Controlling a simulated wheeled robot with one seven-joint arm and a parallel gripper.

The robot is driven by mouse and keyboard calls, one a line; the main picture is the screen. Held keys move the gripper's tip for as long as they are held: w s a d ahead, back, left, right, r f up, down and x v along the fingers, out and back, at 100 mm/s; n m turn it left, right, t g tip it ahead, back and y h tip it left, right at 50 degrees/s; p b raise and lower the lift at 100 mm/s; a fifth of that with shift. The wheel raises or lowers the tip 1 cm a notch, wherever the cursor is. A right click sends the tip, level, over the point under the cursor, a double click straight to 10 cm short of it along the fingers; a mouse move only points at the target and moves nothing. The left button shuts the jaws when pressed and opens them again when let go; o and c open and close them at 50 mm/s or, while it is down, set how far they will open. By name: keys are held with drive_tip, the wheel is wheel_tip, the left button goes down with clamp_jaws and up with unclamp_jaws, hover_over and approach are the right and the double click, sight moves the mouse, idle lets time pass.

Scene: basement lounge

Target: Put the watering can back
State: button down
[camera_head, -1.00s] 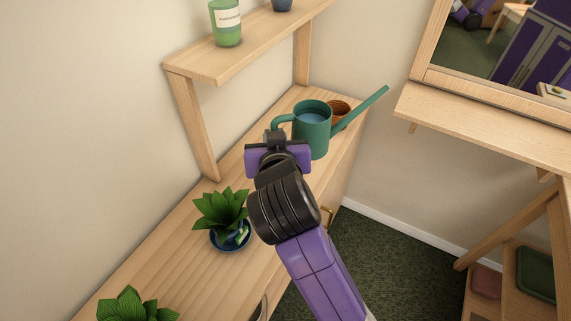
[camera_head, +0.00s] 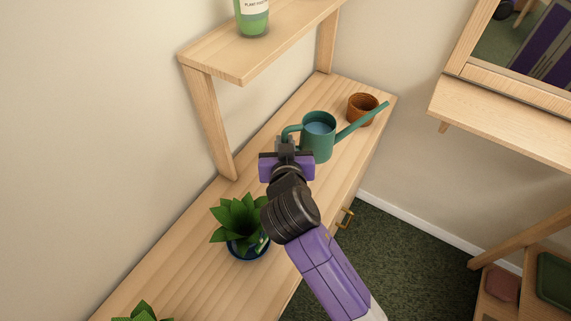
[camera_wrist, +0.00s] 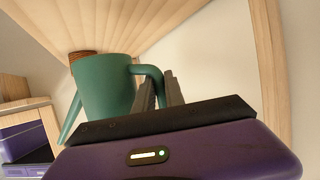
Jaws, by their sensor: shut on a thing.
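The green watering can (camera_head: 318,143) is upright over the wooden cabinet top, its long spout pointing right and its handle toward the left. It holds bluish water. My gripper (camera_head: 287,143) is shut on the can's handle. In the wrist view the watering can (camera_wrist: 103,88) shows to the left of the fingers, with its handle between the fingertips (camera_wrist: 160,88). I cannot tell whether the can's base touches the wood.
A terracotta pot (camera_head: 362,110) stands behind the spout at the cabinet's far end. A potted plant (camera_head: 240,222) is close left of my arm, with another (camera_head: 143,313) nearer. A shelf (camera_head: 245,62) with a green bottle (camera_head: 252,18) overhangs the cabinet's left side.

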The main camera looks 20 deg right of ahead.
wheel_tip(320, 180, down, 9)
drive_tip(key=shift+r, duration=0.1)
idle(0.4)
drive_tip(key=shift+f+b, duration=0.2)
drive_tip(key=shift+b, duration=0.1)
drive_tip(key=c, duration=1.4)
unclamp_jaws()
drive_tip(key=shift+s+r, duration=0.1)
drive_tip(key=shift+r, duration=0.1)
drive_tip(key=v, duration=1.1)
drive_tip(key=shift+s+a+b, duration=0.2)
drive_tip(key=shift+s+b, duration=0.2)
drive_tip(key=shift+b, duration=0.05)
